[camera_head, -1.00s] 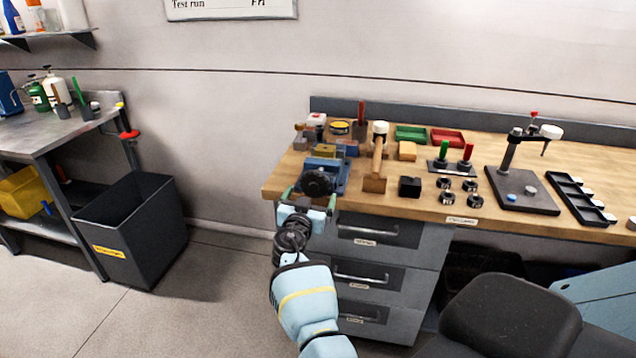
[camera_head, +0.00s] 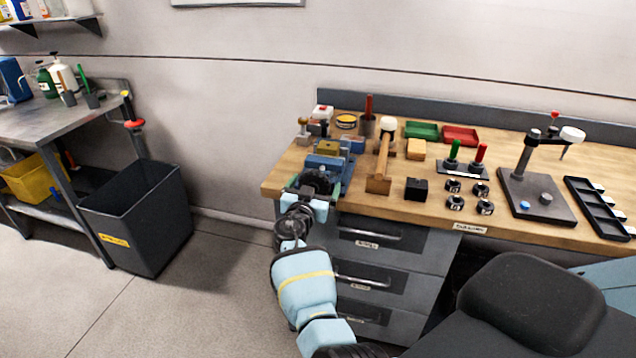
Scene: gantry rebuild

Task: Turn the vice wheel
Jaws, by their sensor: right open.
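The blue vice (camera_head: 326,163) stands at the left front corner of the wooden workbench (camera_head: 420,208). Its round black wheel (camera_head: 315,181) faces out over the front edge. My right gripper (camera_head: 314,187) is open in front of the wheel. Its greenish fingertips lie left and right of the wheel, and the wheel appears between them. Whether they touch the rim cannot be told. The gripper body hides the lower part of the wheel. My left gripper is out of view.
A wooden mallet (camera_head: 380,168) and a black block (camera_head: 416,189) stand right of the vice. Drawers (camera_head: 375,238) are below the bench top. A dark open bin (camera_head: 140,217) is on the floor at left, with clear floor between it and the bench.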

